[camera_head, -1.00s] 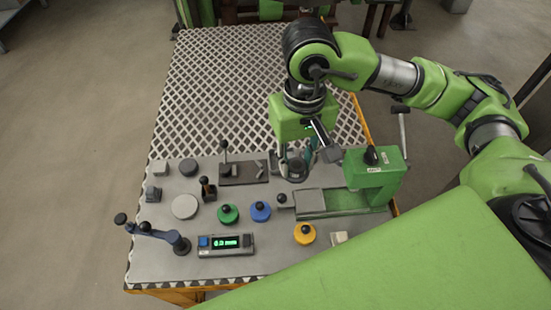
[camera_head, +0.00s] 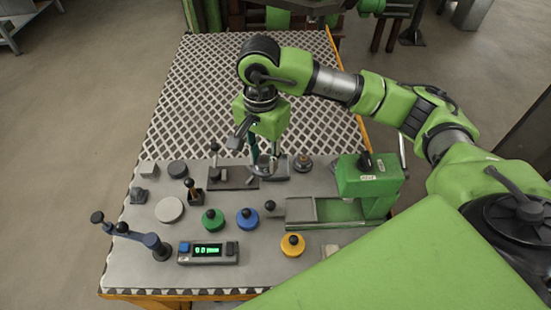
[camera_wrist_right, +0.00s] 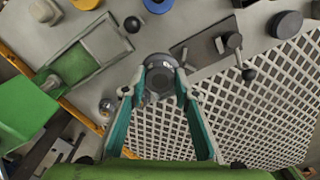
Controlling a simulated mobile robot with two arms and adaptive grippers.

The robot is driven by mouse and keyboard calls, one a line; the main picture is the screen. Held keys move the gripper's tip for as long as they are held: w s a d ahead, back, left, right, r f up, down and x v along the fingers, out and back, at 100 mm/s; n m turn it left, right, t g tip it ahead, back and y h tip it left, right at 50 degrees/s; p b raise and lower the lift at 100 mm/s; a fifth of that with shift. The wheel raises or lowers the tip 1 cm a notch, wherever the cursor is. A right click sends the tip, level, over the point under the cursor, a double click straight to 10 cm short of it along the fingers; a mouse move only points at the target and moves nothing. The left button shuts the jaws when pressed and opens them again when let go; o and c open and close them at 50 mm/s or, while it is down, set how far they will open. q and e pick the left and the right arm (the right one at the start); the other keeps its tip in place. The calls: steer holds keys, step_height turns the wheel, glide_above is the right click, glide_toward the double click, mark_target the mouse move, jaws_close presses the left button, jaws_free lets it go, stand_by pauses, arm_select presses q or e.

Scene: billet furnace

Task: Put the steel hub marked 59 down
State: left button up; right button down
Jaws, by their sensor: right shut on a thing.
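My right gripper (camera_head: 263,166) is over the back part of the grey worktop, at the right end of a dark fixture plate. In the right wrist view its teal fingers (camera_wrist_right: 160,82) are shut on a round grey steel hub (camera_wrist_right: 158,66). The hub's lower part is hidden between the fingers, and the mark 59 cannot be read. I cannot tell whether the hub touches the surface below. In the head view the hub is mostly hidden by the fingers. My left gripper is not in view.
The dark fixture plate (camera_head: 225,183) has a clamp handle. A small round metal piece (camera_head: 302,162) stands right of the gripper, beside the green press (camera_head: 366,178). Green (camera_head: 212,220), blue (camera_head: 247,218) and yellow (camera_head: 292,245) knobbed discs stand in front. The lattice mat (camera_head: 200,90) behind is clear.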

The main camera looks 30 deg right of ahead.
steer(key=w+d+f, duration=0.1)
steer(key=f, duration=0.1)
steer(key=w+d+f+p, duration=0.1)
steer(key=w+d+f, duration=0.2)
steer(key=d+f, duration=0.1)
steer(key=shift+w+p, duration=0.3)
steer(key=shift+w, duration=0.05)
steer(key=shift+w+d+f, duration=0.35)
steer(key=shift+d+f, duration=0.1)
steer(key=shift+f, duration=0.2)
step_height(320, 180, down, 2)
steer(key=shift+a+f+p, duration=0.1)
steer(key=shift+f+p, duration=0.05)
steer(key=shift+p, duration=0.65)
steer(key=shift+f, duration=0.3)
steer(key=shift+f, duration=0.1)
steer(key=c, duration=2)
jaws_free()
steer(key=shift+f+b, duration=0.1)
steer(key=shift+b, duration=0.2)
steer(key=o, duration=0.4)
